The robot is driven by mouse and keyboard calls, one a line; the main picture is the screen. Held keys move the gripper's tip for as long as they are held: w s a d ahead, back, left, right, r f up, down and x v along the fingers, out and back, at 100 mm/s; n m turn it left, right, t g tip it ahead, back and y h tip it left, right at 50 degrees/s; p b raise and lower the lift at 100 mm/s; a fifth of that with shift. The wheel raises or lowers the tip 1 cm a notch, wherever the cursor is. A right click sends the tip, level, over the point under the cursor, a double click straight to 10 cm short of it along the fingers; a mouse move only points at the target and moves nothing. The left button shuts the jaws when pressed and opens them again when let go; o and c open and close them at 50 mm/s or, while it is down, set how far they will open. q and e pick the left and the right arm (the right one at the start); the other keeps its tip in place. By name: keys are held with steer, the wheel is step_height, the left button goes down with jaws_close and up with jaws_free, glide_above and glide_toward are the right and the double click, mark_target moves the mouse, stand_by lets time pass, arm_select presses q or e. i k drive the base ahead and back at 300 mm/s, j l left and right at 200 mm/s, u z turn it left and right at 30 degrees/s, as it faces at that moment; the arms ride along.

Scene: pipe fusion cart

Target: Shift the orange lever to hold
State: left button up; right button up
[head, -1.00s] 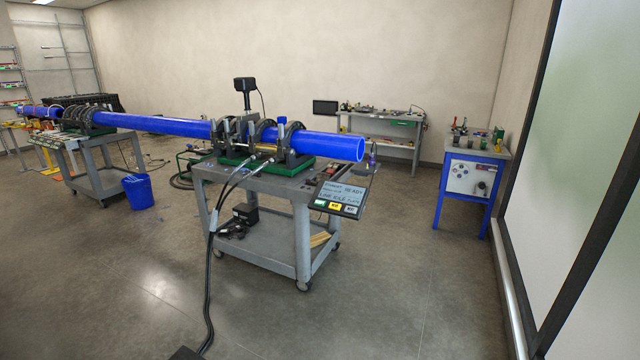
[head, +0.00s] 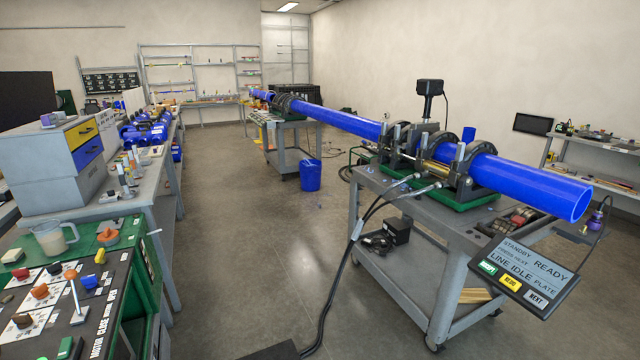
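No part of either gripper shows. At the lower left, a dark panel (head: 97,318) with white label cards bears several small knobs. A lever with a pale stem and an orange-looking tip (head: 70,274) stands upright on it. An orange knob (head: 40,291) sits to its left. Another orange piece (head: 108,236) lies on the green mat behind the panel. I cannot tell which of these is the orange lever, and no "hold" marking is readable from here.
A grey cart (head: 400,214) carries a clamped blue pipe (head: 530,183) that juts out to the right. A tilted screen (head: 522,275) reads "STANDBY", "READY" and "LINE IDLE". Black cables (head: 335,275) run down to the floor. A blue bucket (head: 310,175) stands on open floor between bench and cart.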

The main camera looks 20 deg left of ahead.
mark_target(70, 275)
steer(key=i+u, duration=0.15)
steer(key=u, duration=0.3)
steer(key=i+u, duration=0.1)
steer(key=u, duration=0.4)
steer(key=i+u, duration=0.15)
steer(key=u, duration=0.3)
steer(key=i+l+u, duration=0.1)
steer(key=u, duration=0.35)
steer(key=i+l+u, duration=0.15)
steer(key=u, duration=0.35)
steer(key=l+u, duration=0.15)
steer(key=u, duration=0.3)
steer(key=i+l+u, duration=0.1)
steer(key=u, duration=0.35)
steer(key=l, duration=0.1)
